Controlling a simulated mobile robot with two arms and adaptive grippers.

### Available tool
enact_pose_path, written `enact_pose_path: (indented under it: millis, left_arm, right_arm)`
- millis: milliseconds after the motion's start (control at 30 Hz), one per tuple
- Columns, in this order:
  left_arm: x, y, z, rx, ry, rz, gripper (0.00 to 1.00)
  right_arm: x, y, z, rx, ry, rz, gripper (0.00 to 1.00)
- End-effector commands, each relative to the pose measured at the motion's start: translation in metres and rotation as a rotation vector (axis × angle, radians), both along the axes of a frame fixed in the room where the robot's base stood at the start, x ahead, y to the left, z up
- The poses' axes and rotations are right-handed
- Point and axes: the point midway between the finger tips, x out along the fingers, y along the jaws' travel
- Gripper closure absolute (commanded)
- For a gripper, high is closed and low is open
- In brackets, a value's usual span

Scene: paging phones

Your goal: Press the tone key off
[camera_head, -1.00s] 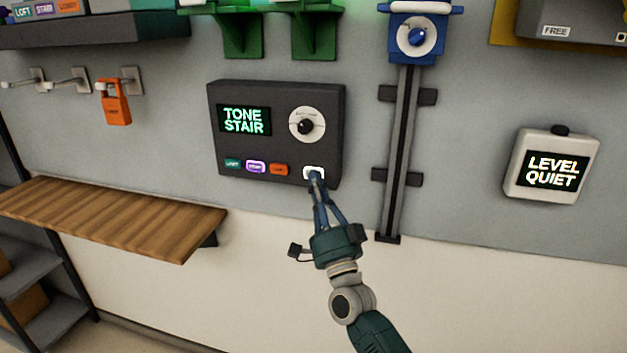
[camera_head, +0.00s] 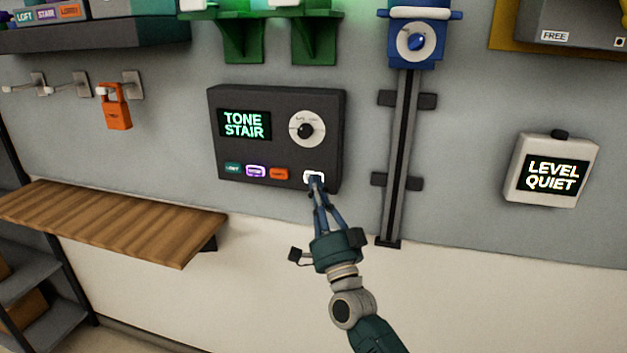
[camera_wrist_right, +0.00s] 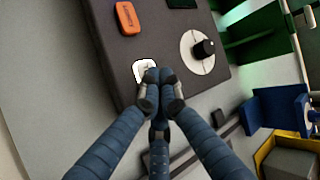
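The dark tone panel (camera_head: 280,106) hangs on the wall. Its screen (camera_head: 244,124) reads "TONE STAIR". A round white dial with a black knob (camera_head: 305,130) is at its right. The white key (camera_head: 314,175) sits at the panel's lower right and looks lit; it also shows in the right wrist view (camera_wrist_right: 143,68). My right gripper (camera_head: 315,186) has its fingers together and empty, tips at the key's lower edge. Whether they touch it I cannot tell. In the right wrist view the closed fingertips (camera_wrist_right: 160,88) partly cover the key. My left gripper is not in view.
Teal, purple and orange keys (camera_head: 256,171) line the panel's lower left. A blue device (camera_head: 416,40) on a vertical rail (camera_head: 402,150) stands to the right. A white "LEVEL QUIET" box (camera_head: 552,170) is farther right. A wooden shelf (camera_head: 110,220) juts out at left.

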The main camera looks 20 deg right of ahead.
Motion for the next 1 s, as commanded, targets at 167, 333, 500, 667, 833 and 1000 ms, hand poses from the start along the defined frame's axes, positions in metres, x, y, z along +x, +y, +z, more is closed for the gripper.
enact_pose_path:
  millis: [167, 333, 500, 667, 833, 1000]
  left_arm:
    - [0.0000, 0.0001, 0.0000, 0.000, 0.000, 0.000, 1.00]
    - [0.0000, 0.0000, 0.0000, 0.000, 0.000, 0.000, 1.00]
    - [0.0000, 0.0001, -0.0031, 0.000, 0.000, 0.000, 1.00]
    - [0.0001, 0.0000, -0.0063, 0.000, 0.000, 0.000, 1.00]
    - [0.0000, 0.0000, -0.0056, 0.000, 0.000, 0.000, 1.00]
    - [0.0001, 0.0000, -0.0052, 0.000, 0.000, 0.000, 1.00]
  right_arm:
    - [-0.0001, 0.0001, -0.0001, 0.000, 0.000, 0.000, 1.00]
    - [0.0001, 0.0000, -0.0001, 0.000, 0.000, 0.000, 1.00]
    - [0.0027, -0.0019, -0.0007, -0.001, -0.001, -0.001, 1.00]
    - [0.0071, -0.0050, -0.0009, -0.001, 0.000, -0.001, 1.00]
    - [0.0077, -0.0056, 0.0000, 0.000, 0.001, 0.000, 1.00]
    - [0.0072, -0.0056, 0.0006, 0.001, 0.000, -0.001, 1.00]
